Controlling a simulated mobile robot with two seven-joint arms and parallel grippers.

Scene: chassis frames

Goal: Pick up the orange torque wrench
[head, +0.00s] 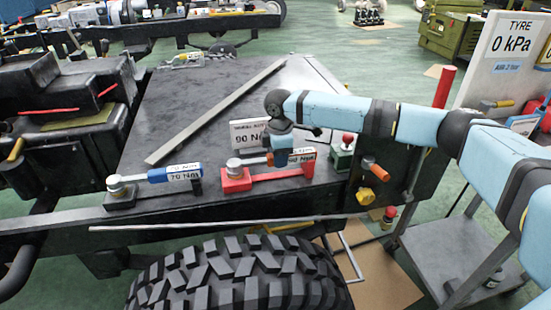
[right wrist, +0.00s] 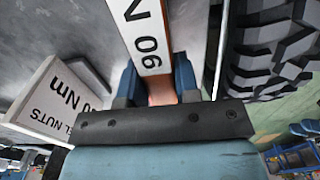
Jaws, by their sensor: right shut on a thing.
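The orange torque wrench (head: 268,158) lies along a red stand (head: 237,183) on the dark chassis deck, its round metal head at the left end. My right gripper (head: 285,158) comes down over its handle, hiding part of it. In the right wrist view the two blue fingers of my gripper (right wrist: 158,88) are shut on the orange handle (right wrist: 161,98), with its white "90 N" label (right wrist: 149,38) beyond. I cannot tell whether the wrench is clear of its stand. My left gripper is not in view.
A "90 Nm" sign (head: 247,134) stands close behind the orange wrench. A long grey bar (head: 215,112) crosses the deck. A big tyre (head: 240,275) is in front.

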